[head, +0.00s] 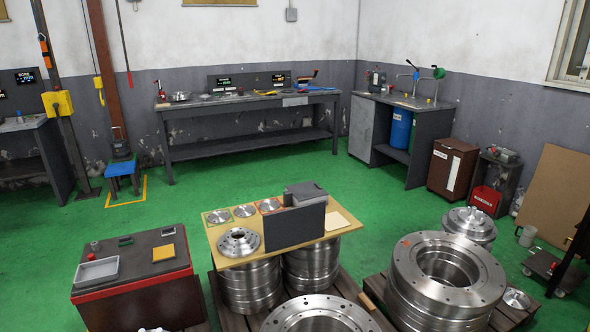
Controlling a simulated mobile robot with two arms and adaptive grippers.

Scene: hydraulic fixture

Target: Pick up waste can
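No thing is clearly marked as the waste can. A small grey open-topped can (527,236) stands on the floor at the far right, by a leaning brown board. A brown box-shaped bin (452,168) with a white label on its front stands against the right wall. A blue drum (401,128) with a white label sits under the sink bench. A small grey cylinder (95,246) stands on the red cart at the front left. Neither of my grippers is in view.
A wooden-topped table (335,219) on metal cylinders stands front centre, with large flanged rings (449,268) on pallets at right. The red cart (136,275) is front left. A long workbench (248,103) lines the back wall. The green floor (275,180) between is open.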

